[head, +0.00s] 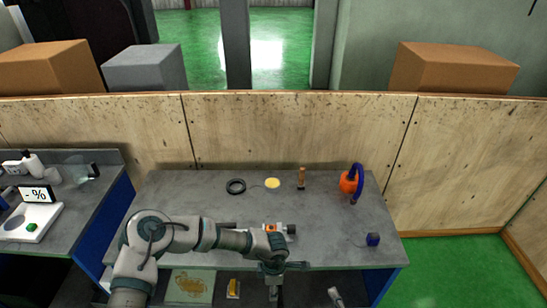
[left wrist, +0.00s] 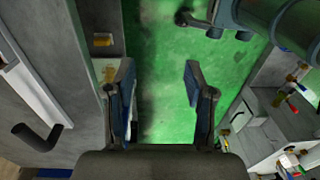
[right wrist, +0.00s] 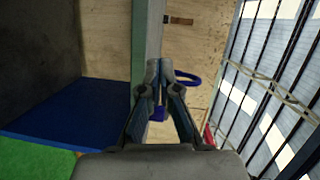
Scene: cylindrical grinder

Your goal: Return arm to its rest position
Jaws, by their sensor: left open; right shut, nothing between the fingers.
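My left arm comes in from the lower left of the head view, bends over the grey workbench (head: 165,195) and hangs down past its front edge. Its gripper (head: 275,290) points down and is small there. In the left wrist view, the left gripper (left wrist: 158,72) is open and empty above green floor. My right gripper (head: 335,296) shows only as a small pale tip at the bottom of the head view, in front of the bench. In the right wrist view, the right gripper (right wrist: 160,66) is shut with nothing in it, beside the bench edge.
On the bench are a black ring (head: 236,186), a yellow disc (head: 272,183), a brown-handled tool (head: 301,178), an orange device with blue hose (head: 348,183) and a small blue item (head: 373,239). A side desk with a scale (head: 38,220) stands left. Green floor lies right.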

